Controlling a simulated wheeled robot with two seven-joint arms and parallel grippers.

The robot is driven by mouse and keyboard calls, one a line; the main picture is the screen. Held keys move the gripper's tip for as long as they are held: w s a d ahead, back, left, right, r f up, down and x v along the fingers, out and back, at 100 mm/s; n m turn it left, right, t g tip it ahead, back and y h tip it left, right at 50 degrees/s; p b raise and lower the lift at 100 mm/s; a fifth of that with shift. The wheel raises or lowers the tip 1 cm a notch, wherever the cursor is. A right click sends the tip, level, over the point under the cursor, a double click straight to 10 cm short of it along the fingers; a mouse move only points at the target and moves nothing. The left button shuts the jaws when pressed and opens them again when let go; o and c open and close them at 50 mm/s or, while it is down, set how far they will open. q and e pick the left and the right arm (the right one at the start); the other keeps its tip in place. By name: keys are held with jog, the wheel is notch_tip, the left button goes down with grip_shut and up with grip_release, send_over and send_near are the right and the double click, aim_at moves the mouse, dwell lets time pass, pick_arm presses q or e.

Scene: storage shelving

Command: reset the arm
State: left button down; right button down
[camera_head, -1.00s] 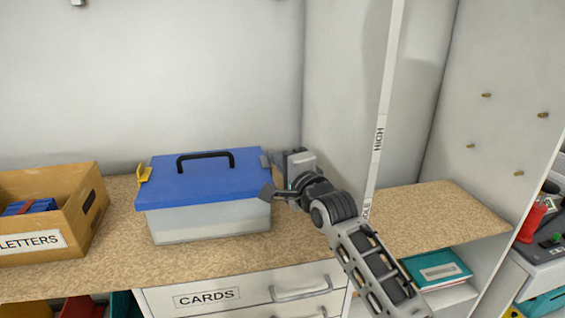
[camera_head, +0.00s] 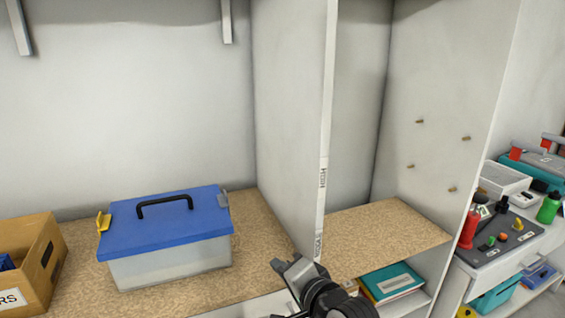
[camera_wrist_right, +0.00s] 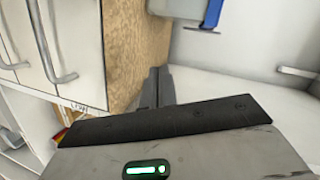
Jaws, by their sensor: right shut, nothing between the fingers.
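My right gripper (camera_head: 284,268) is in the lower middle of the head view, in front of the shelf's edge and to the right of the lidded box. It is shut and empty. In the right wrist view its dark fingers (camera_wrist_right: 156,86) are together, with nothing between them. The box (camera_head: 168,240) has a clear body, a blue lid and a black handle, and stands closed on the shelf, apart from the gripper. Part of my right arm is cut off by the bottom edge. My left gripper is not in view.
A cardboard bin (camera_head: 42,265) stands left of the box on the speckled shelf (camera_head: 262,225). A white upright panel (camera_head: 323,150) rises beside my gripper. Teal books (camera_head: 392,283) lie in the lower right compartment. Drawer handles (camera_wrist_right: 45,45) show in the wrist view.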

jog(key=s+d+f+n+g+h, duration=0.45)
jog(key=s+d+f, duration=0.45)
jog(key=s+d, duration=0.3)
jog(key=s+d+f+n+g+h, duration=0.1)
jog(key=s+d+n+g+h, duration=0.1)
jog(key=s+d, duration=0.5)
jog(key=s+d+f+n+g+h, duration=0.1)
jog(key=s+d+n+g+h, duration=0.2)
jog(key=s, duration=0.8)
jog(key=w+a+f+t+y, duration=0.3)
jog(key=w+f+t, duration=0.3)
jog(key=f, duration=0.4)
jog(key=shift+a+t, duration=0.6)
jog(key=shift+t, duration=0.05)
